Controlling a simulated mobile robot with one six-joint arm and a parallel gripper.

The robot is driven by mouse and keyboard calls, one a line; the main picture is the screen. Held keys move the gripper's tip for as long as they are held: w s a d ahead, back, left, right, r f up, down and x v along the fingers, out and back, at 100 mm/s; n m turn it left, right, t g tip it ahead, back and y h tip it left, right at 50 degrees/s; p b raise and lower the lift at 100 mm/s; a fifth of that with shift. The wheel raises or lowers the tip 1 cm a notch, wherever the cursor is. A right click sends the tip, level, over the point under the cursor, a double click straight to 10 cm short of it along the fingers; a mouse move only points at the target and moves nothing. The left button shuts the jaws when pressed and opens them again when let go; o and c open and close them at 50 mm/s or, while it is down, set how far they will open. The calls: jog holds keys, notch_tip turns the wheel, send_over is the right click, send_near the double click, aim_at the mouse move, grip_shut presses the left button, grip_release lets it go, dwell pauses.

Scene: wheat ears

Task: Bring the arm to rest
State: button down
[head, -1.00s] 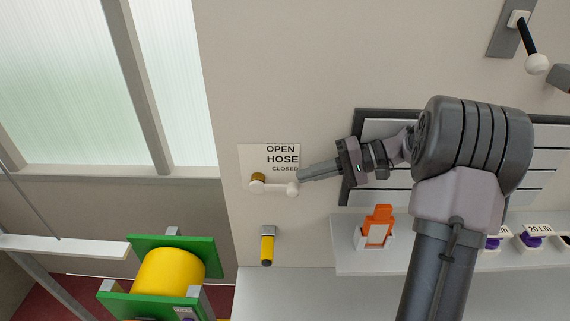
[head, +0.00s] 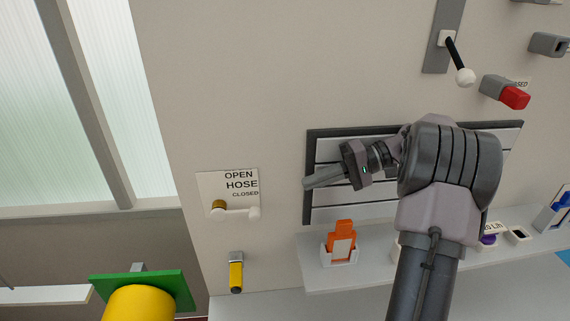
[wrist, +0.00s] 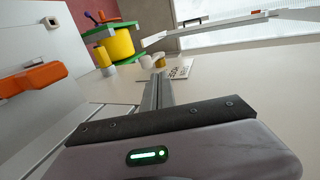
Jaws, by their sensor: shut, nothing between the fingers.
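My gripper (head: 308,184) is shut and empty in the head view, pointing left in front of the slatted panel. It is apart from the hose valve lever (head: 236,211), which lies level to the right from its brass hub, below the "OPEN HOSE CLOSED" sign (head: 229,184). In the wrist view my gripper (wrist: 158,76) shows its fingers together, with nothing between them. The sign (wrist: 181,69) and the lever show beyond the fingertips there.
An orange item (head: 342,235) stands in a white holder on the shelf (head: 318,277) below my gripper. A yellow nozzle (head: 236,274) hangs on the wall. A green and yellow reel (head: 140,300) is lower left. A white-knobbed lever (head: 464,76) and a red-ended grey fitting (head: 505,92) are upper right.

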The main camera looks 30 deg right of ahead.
jog(key=s+a+f+g+h+b, duration=0.25)
jog(key=s+a+f+b, duration=0.2)
jog(key=a+b, duration=0.35)
jog(key=s+a+f+g+h+b, duration=0.1)
jog(key=s+a+f+h+b, duration=0.35)
jog(key=a, duration=0.55)
jog(key=s+a+f+t+h+b, duration=0.2)
jog(key=s+a+f+b, duration=0.1)
jog(key=s+f+b, duration=0.2)
jog(key=s+a+f+t+h+b, duration=0.2)
jog(key=s+f+b, duration=0.3)
jog(key=f, duration=0.5)
jog(key=shift+s+a+f+b, duration=0.15)
jog(key=shift+s+a+b, duration=0.25)
jog(key=shift+a+b, duration=0.35)
